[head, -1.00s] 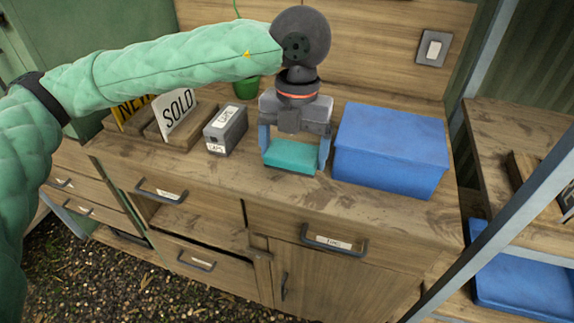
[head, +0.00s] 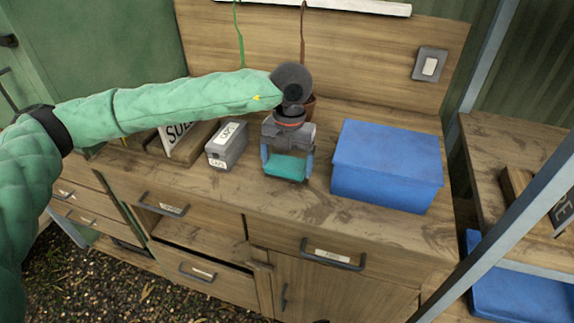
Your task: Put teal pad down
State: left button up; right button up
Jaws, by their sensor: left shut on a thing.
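The teal pad (head: 286,168) is a flat turquoise block over the wooden counter (head: 385,227), between a small grey box and a large blue box. My left gripper (head: 287,162) points down with its two blue-grey fingers at either side of the pad and is shut on it. The pad looks close to the counter top; I cannot tell whether it touches. My right gripper is not in view.
The grey box (head: 227,147) labelled caps stands to the left, the lidded blue box (head: 388,165) to the right. The counter's front strip is clear.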

pick_arm(q)
jog(key=shift+f, duration=0.95)
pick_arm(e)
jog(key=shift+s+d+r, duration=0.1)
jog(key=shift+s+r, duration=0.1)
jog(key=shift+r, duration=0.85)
pick_arm(q)
jog(key=shift+f, duration=0.1)
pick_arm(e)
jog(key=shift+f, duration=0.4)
pick_arm(q)
jog(key=o, duration=0.7)
jog(key=shift+o, duration=0.3)
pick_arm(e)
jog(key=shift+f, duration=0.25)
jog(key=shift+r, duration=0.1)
